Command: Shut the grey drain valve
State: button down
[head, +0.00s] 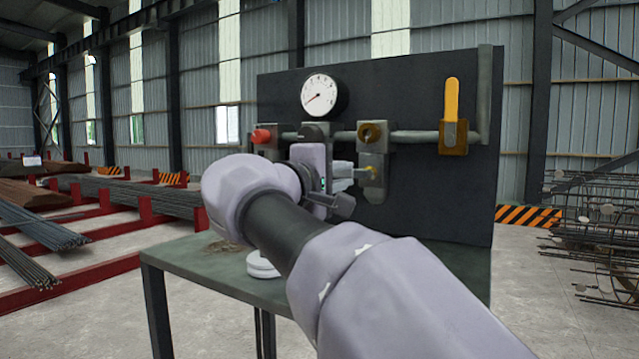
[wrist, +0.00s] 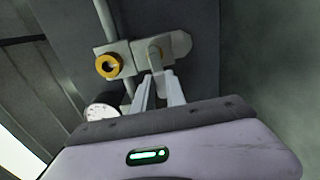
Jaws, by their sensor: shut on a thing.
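The grey drain valve (head: 378,190) sits low on the dark panel, below the pipe and right of the gauge. Its body also shows in the wrist view (wrist: 172,49), with a small brass-coloured part at its middle. My gripper (head: 364,173) reaches the valve from the left in the head view. In the wrist view, my gripper's two pale fingers (wrist: 158,85) are shut at the front of the valve, on its grey handle.
On the panel (head: 425,215) are a gauge (head: 320,95), a red knob (head: 261,136), a brass-ringed fitting (head: 370,133) and a yellow lever (head: 451,98). A green table (head: 185,262) with a white round object (head: 262,268) stands below. Rebar racks lie left.

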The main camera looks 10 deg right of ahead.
jog(key=shift+r, duration=0.15)
dwell(0.4)
jog(key=c, duration=1.4)
grip_release()
jog(key=shift+o, duration=0.2)
jog(key=v, duration=1.7)
jog(key=shift+s, duration=0.15)
jog(key=shift+a, duration=0.1)
